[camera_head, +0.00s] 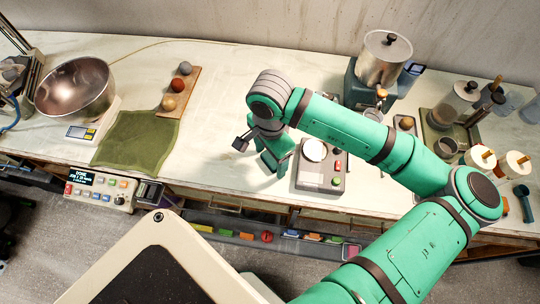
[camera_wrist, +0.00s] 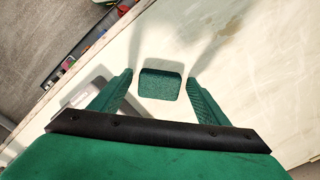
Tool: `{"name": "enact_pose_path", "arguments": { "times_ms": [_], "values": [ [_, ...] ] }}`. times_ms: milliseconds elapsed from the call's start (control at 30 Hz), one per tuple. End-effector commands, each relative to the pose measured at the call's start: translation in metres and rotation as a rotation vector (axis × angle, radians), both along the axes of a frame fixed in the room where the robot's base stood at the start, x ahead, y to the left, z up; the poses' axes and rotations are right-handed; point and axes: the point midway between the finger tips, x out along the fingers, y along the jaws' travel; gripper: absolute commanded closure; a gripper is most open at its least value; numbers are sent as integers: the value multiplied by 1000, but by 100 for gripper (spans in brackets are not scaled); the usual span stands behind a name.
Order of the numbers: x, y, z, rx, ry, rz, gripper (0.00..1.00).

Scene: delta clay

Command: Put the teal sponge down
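The teal sponge (camera_wrist: 160,85) shows in the wrist view as a small dark green block with rounded corners, lying flat on the pale worktop. My gripper (camera_wrist: 161,76) is open, with one finger to the left of the sponge and one to the right. A strip of pale worktop shows between each finger and the sponge, so neither finger appears to touch it. In the head view my gripper (camera_head: 269,160) points down low over the bench, left of the grey scale-like device. There I cannot clearly tell the sponge from the green fingers.
The grey device (camera_head: 319,165) with a round white top stands close at the right of my gripper. A green cloth (camera_head: 135,140), a wooden board (camera_head: 180,91) with balls and a metal bowl (camera_head: 75,88) are farther left. Worktop (camera_head: 217,125) between is clear. The bench's front edge is near.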

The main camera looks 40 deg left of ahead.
Motion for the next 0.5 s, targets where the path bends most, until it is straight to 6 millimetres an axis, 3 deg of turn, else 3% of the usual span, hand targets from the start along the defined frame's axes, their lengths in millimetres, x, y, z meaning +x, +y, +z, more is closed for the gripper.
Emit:
{"name": "enact_pose_path", "arguments": {
  "times_ms": [267, 500],
  "values": [
    [0, 0, 5, 0, 0, 1, 31],
    [1, 0, 44, 0, -4, 0, 31]
  ]
}}
